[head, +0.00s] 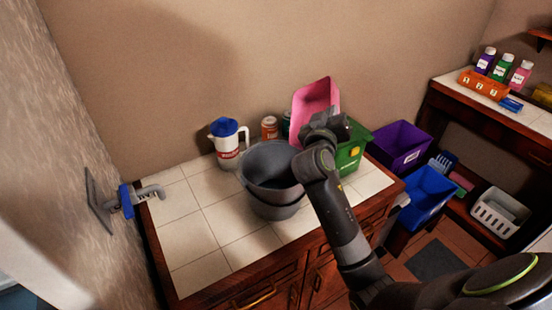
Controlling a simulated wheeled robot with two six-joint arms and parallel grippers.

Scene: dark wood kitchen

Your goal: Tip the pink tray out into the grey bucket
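The pink tray (314,97) is tilted steeply above the counter, behind and to the right of the grey bucket. My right gripper (323,128) is at the tray's lower edge; its fingers are hidden behind my wrist, so I cannot see whether they are closed on the tray. The grey bucket (268,165) stands upright on the tiled counter, its open top facing up. I see nothing falling from the tray, and the bucket's bottom is not clearly visible. My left gripper is not in view.
A white jug with a blue lid (227,143) stands left of the bucket, and cans (269,127) stand behind it. A green bin (352,148) is to the right. The counter's left part (195,225) is clear. A wall bracket (125,198) juts out at left.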

